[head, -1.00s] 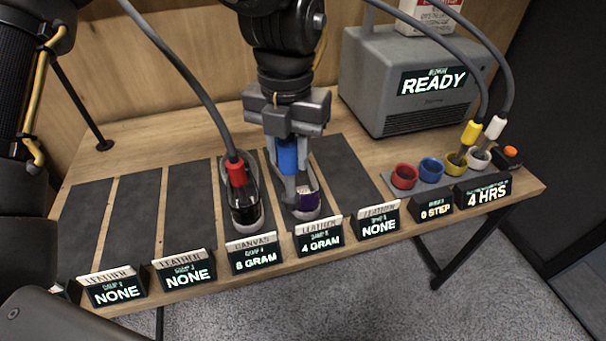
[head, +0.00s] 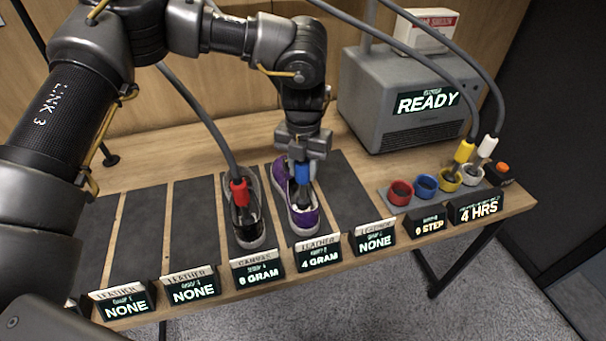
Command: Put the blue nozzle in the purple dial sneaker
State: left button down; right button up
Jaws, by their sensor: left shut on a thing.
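The purple sneaker (head: 304,214) has a white sole and sits on the dark mat behind the sign reading 4 GRAM. My left gripper (head: 302,168) is shut on the blue nozzle (head: 302,174) above the sneaker's opening. The nozzle points down, and its lower end is in or just over the opening; I cannot tell how deep. The shoe's dial is not clearly seen. My right gripper is not in view.
A black sneaker (head: 246,222) with the red nozzle (head: 240,191) in it stands close on the left. A grey machine (head: 410,97) reading READY stands at the back right. Red, blue, yellow and white holders (head: 400,193) are at the right; the yellow (head: 464,151) and white (head: 487,146) nozzles are there.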

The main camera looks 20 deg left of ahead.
aim_at(303, 178)
pick_arm(q)
notch_tip(303, 178, down, 3)
dwell(0.3)
jog(key=shift+f, duration=0.2)
jog(key=c, duration=1)
grip_release()
jog(key=shift+r, duration=0.1)
